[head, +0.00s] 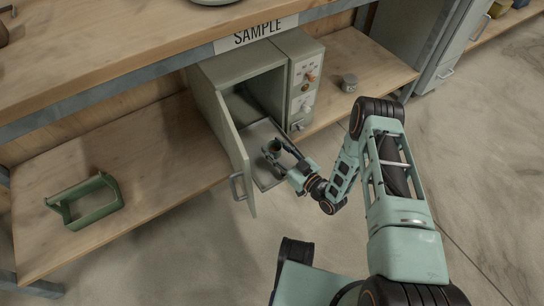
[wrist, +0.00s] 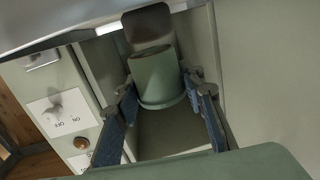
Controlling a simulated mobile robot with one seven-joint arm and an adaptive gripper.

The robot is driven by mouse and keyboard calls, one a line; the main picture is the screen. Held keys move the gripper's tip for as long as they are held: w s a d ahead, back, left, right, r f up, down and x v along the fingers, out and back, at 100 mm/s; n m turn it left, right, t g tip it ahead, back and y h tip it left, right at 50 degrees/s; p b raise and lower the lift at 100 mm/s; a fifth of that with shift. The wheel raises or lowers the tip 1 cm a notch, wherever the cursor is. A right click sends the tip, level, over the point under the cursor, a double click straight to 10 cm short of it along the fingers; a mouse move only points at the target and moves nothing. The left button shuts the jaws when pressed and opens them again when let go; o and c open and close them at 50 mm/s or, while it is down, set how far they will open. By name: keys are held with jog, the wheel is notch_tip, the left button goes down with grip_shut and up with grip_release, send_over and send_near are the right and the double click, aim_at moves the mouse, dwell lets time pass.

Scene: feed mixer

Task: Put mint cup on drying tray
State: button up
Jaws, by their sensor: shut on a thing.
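The mint cup (head: 273,146) is a small green cylinder at the mouth of the open cabinet. In the wrist view the cup (wrist: 156,80) sits between the blue fingers. My gripper (head: 279,157) is shut on it, and the fingers (wrist: 162,88) lie along its two sides. A flat grey tray (head: 266,181) reaches out of the cabinet beneath the gripper; it looks like the drying tray. I cannot tell whether the cup's base touches it.
The grey-green cabinet (head: 305,75) has its door (head: 235,150) swung open on the left of the tray. A green frame-like holder (head: 86,221) stands on the lower wooden shelf. A worktop with a SAMPLE sign (head: 257,33) overhangs.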

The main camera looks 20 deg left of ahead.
jog(key=shift+w+a+f, duration=0.15)
jog(key=shift+a+f, duration=0.2)
jog(key=shift+f, duration=0.1)
jog(key=shift+w+a+f+b, duration=0.15)
jog(key=shift+f+b, duration=0.3)
jog(key=shift+f, duration=0.45)
jog(key=shift+w+a+f+b, duration=0.1)
jog(key=shift+f+b, duration=0.35)
jog(key=shift+f, duration=0.45)
jog(key=shift+s+f, duration=0.1)
jog(key=shift+f, duration=0.1)
jog(key=o, duration=1)
jog(key=shift+o, duration=0.2)
jog(key=shift+r, duration=0.15)
